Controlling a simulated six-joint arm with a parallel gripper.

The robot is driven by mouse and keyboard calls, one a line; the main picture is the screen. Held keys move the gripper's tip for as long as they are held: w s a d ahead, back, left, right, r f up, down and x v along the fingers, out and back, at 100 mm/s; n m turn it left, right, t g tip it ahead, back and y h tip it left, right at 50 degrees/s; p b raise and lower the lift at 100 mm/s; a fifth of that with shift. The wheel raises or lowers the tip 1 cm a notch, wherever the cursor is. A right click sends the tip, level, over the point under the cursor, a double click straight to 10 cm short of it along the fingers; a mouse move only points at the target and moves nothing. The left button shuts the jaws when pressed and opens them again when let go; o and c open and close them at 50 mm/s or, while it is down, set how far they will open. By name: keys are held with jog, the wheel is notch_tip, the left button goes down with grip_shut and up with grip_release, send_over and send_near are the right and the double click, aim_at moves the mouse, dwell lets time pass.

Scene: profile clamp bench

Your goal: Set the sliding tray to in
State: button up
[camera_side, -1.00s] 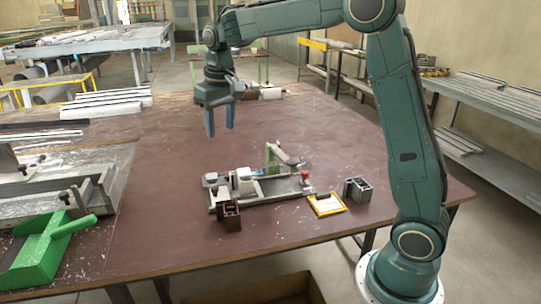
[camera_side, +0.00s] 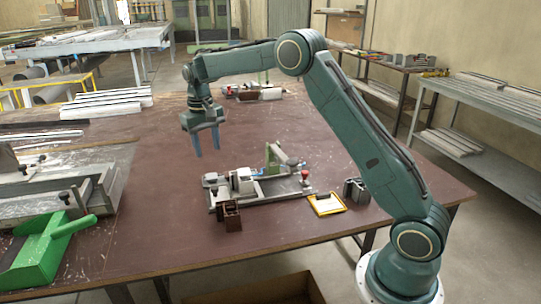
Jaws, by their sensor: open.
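The clamp fixture (camera_side: 262,190) sits on the dark red bench, with a long grey base, pale blocks at its left, a green upright and a red knob (camera_side: 305,173) at its right end. Which of its parts is the sliding tray, and how far in it is, I cannot tell at this size. My gripper (camera_side: 207,143) is open and empty, with blue fingers pointing down. It hangs above the bench, up and to the left of the fixture, apart from it.
A brown profile piece (camera_side: 231,215) stands in front of the fixture. A yellow-edged pad (camera_side: 326,204) and a dark grey profile (camera_side: 356,190) lie to its right. A green dustpan (camera_side: 45,250) is at the front left. The bench (camera_side: 160,200) left of the fixture is clear.

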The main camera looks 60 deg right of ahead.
aim_at(214, 188)
jog(key=f, duration=1.3)
jog(key=shift+s+d+f, duration=0.1)
jog(key=shift+d+f, duration=0.2)
grip_shut()
